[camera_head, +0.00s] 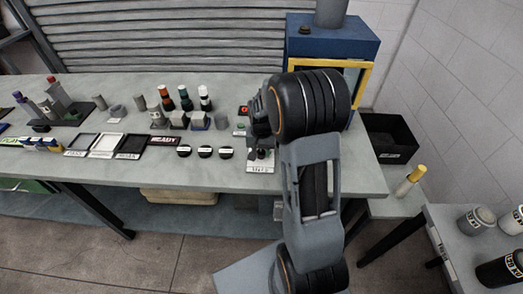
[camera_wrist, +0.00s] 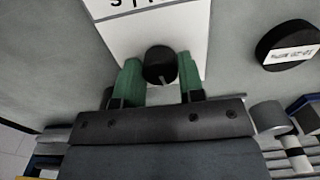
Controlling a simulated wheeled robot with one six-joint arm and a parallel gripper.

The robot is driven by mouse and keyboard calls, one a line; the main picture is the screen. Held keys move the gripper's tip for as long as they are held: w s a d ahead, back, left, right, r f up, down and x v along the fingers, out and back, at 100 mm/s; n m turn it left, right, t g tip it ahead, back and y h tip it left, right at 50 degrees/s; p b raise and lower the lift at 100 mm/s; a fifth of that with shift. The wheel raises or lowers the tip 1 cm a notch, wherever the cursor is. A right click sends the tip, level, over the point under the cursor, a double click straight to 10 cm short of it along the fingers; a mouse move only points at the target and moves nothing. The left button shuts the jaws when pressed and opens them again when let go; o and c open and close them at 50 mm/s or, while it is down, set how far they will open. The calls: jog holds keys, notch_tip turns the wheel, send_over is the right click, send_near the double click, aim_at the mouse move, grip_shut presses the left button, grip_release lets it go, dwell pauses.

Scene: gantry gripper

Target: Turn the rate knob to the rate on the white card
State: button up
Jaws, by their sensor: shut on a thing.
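A small black knob (camera_wrist: 160,66) with a light pointer line stands on a white plate (camera_wrist: 115,35) in the wrist view. My gripper (camera_wrist: 158,78) has its green fingers on either side of the knob and is shut on it. The pointer line runs toward the gripper's palm, slightly tilted. Printed letters at the plate's upper edge are cut off by the frame. In the head view my gripper (camera_head: 258,150) is over the right part of the bench, and the arm hides most of the knob area. I cannot make out a rate on any white card.
Black labelled discs (camera_head: 205,151) lie left of the gripper; one (camera_wrist: 287,45) shows in the wrist view. Coloured-cap bottles (camera_head: 186,98) and trays (camera_head: 105,146) stand further left on the bench (camera_head: 240,200). A blue machine (camera_head: 330,42) is behind, a black bin (camera_head: 392,138) at right.

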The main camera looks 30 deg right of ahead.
aim_at(261, 152)
jog(key=shift+m, duration=0.8)
jog(key=o, duration=0.9)
notch_tip(261, 152, up, 14)
jog(key=shift+f+p, duration=0.1)
jog(key=shift+p, duration=0.3)
dwell(0.4)
